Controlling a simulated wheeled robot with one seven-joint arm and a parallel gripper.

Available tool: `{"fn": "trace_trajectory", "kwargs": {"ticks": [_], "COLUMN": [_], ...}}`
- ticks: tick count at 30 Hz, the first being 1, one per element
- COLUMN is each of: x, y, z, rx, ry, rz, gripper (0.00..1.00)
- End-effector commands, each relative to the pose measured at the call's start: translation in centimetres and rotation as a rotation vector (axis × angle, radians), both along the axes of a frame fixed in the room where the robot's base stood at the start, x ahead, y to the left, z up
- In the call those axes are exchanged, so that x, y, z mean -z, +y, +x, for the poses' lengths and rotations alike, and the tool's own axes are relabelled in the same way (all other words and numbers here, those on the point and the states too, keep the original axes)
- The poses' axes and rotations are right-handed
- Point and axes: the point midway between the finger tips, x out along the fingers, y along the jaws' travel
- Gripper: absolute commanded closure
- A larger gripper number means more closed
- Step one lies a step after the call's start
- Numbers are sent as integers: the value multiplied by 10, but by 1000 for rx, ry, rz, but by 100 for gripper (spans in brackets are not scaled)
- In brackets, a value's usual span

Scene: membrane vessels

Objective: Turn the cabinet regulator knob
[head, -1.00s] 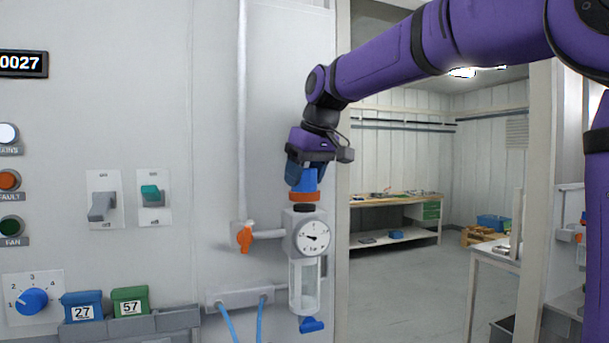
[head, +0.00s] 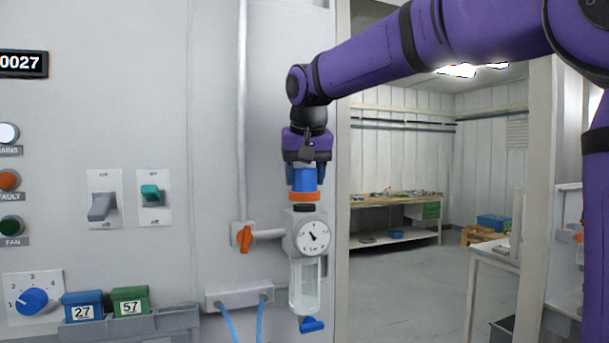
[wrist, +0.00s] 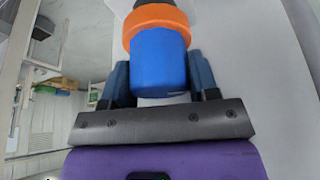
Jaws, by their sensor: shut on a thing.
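The regulator knob (head: 305,180) is a blue cylinder above an orange ring (head: 305,197), on top of the grey regulator body. It also shows in the wrist view (wrist: 160,62), between the two dark blue fingers. My gripper (head: 305,176) points down from above and is shut on the knob. The round gauge (head: 312,236) on the body has a black needle pointing to the upper left. A clear bowl (head: 305,285) with a blue drain tap (head: 312,325) hangs below.
An orange valve handle (head: 242,237) sits on the pipe left of the regulator. A grey block (head: 240,297) with blue hoses is below it. Switches and a blue selector dial (head: 32,301) are further left. An open doorway to a room with a workbench (head: 395,200) is on the right.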

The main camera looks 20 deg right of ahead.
Motion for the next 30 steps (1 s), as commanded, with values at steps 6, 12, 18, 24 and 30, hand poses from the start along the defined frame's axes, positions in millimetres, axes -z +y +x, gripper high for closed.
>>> {"fn": "trace_trajectory", "kwargs": {"ticks": [6,12,18,24,30], "x": [0,0,0,0,0], "y": [1,0,0,0,0], "z": [0,0,0,0,0], "rx": [160,261,316,331,332], "ry": [0,0,0,0,0], "rz": [-1,-1,1,0,0], "gripper": [69,69,69,69,69]}}
